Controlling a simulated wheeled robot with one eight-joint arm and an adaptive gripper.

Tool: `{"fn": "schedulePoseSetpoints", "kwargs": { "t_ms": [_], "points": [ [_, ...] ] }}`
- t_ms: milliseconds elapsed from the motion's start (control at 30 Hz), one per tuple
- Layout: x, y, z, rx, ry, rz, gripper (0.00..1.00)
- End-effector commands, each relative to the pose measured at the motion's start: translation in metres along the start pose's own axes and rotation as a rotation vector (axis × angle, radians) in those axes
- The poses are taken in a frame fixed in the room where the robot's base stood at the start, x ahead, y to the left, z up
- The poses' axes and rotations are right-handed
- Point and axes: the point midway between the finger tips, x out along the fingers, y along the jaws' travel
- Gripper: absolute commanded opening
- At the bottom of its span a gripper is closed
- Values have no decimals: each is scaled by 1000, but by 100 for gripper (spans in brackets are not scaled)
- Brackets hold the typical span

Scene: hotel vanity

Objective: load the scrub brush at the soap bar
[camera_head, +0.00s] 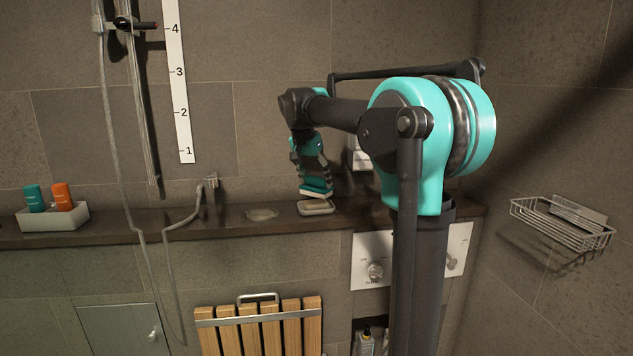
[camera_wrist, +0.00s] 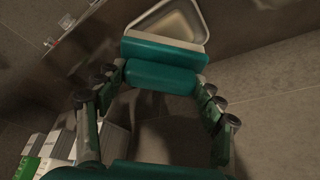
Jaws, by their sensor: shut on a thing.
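My gripper (camera_head: 311,168) is shut on the scrub brush (camera_head: 316,190), which is teal with a pale bristle edge on its underside. In the wrist view the teal brush (camera_wrist: 163,52) lies between the fingers of my gripper (camera_wrist: 158,82), its pale edge facing a shallow dish. That soap dish (camera_head: 304,211) stands on the dark ledge directly below the brush. In the wrist view the pale soap bar (camera_wrist: 175,25) lies inside the white-rimmed dish (camera_wrist: 203,15), partly hidden by the brush. Whether the bristles touch the soap I cannot tell.
The dark ledge (camera_head: 110,229) runs along the tiled wall. A white tray (camera_head: 53,219) with a teal and an orange bottle stands at left. A hose and tap (camera_head: 211,186) are left of the dish. A wire basket (camera_head: 565,228) hangs at right; a slatted wooden seat (camera_head: 260,328) is below.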

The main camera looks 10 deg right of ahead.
Motion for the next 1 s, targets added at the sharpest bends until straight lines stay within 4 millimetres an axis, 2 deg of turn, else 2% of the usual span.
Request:
{"fn": "schedulePoseSetpoints", "kwargs": {
  "t_ms": [600, 1000],
  "points": [
    [-39, 0, -16, 0, 1, 0, 45],
    [-42, 0, -17, 0, 1, 0, 45]
  ]
}}
